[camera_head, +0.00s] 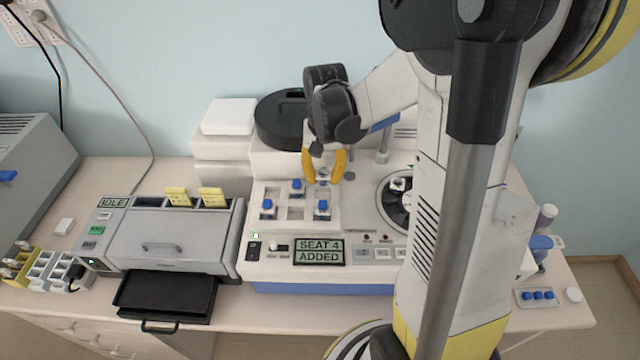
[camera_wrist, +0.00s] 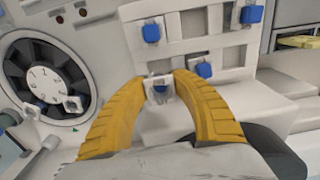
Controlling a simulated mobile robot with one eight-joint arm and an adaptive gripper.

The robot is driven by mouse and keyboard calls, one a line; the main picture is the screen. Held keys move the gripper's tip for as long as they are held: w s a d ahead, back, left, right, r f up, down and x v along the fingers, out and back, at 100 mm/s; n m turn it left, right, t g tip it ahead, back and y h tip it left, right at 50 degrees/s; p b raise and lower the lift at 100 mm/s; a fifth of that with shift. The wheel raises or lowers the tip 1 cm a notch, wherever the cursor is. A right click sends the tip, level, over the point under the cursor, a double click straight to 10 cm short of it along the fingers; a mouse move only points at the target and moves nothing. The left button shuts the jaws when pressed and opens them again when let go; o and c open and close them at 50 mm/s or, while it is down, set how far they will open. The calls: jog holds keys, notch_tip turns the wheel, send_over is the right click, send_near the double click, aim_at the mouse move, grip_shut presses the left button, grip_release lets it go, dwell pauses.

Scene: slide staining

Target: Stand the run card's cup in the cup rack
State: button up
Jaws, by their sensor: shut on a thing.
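My gripper (camera_head: 324,172) is shut on a small pale, squarish cup (camera_wrist: 160,89) with a dark blue centre. In the wrist view the cup sits between the two yellow fingertips (camera_wrist: 159,80). The white cup rack (camera_head: 283,213) has square openings, and blue-topped cups stand at its left (camera_head: 267,205), back (camera_head: 297,185) and front right (camera_head: 321,207). Other openings look empty. In the head view the held cup is at the rack's back right corner; I cannot tell its height or whether it touches.
A round dark carousel (camera_head: 384,207) with a white holder lies right of the rack, partly behind my arm. A display (camera_head: 319,252) reads "SEAT 4 ADDED". Yellow cards (camera_head: 212,197) stand on the grey machine (camera_head: 170,240) at left. A black round lid (camera_head: 283,120) stands behind the rack.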

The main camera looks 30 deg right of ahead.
aim_at(323, 188)
notch_tip(323, 188, down, 4)
jog(key=shift+f, duration=0.1)
jog(key=shift+b, duration=0.3)
jog(key=shift+f+b, duration=0.45)
jog(key=shift+b, duration=0.1)
jog(key=o, duration=0.7)
jog(key=shift+r, duration=0.1)
